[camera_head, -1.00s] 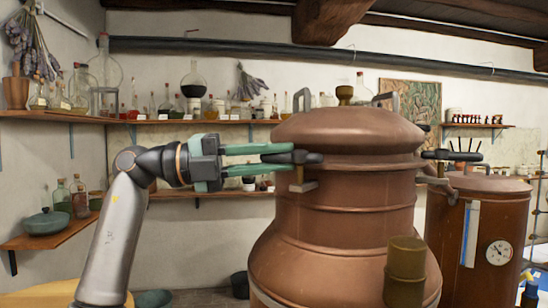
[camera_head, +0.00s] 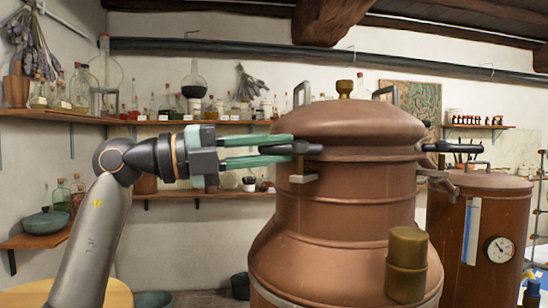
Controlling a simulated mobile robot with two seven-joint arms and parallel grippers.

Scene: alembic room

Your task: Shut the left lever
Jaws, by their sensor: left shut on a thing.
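The large copper alembic (camera_head: 345,205) stands right of centre with a domed lid (camera_head: 345,122). The left lever (camera_head: 308,149) is a dark handle at the left side of the lid's rim, above a small metal bracket (camera_head: 302,179). My left gripper (camera_head: 290,146) reaches in from the left with its two green fingers level. A second dark lever (camera_head: 455,147) sticks out level on the right side of the rim. My right gripper is not in view.
A second copper drum (camera_head: 482,235) with a gauge (camera_head: 499,250) stands to the right. A brass cylinder (camera_head: 406,265) is at the alembic's front. Shelves of bottles (camera_head: 194,88) line the back wall. The space below my left forearm is mostly clear.

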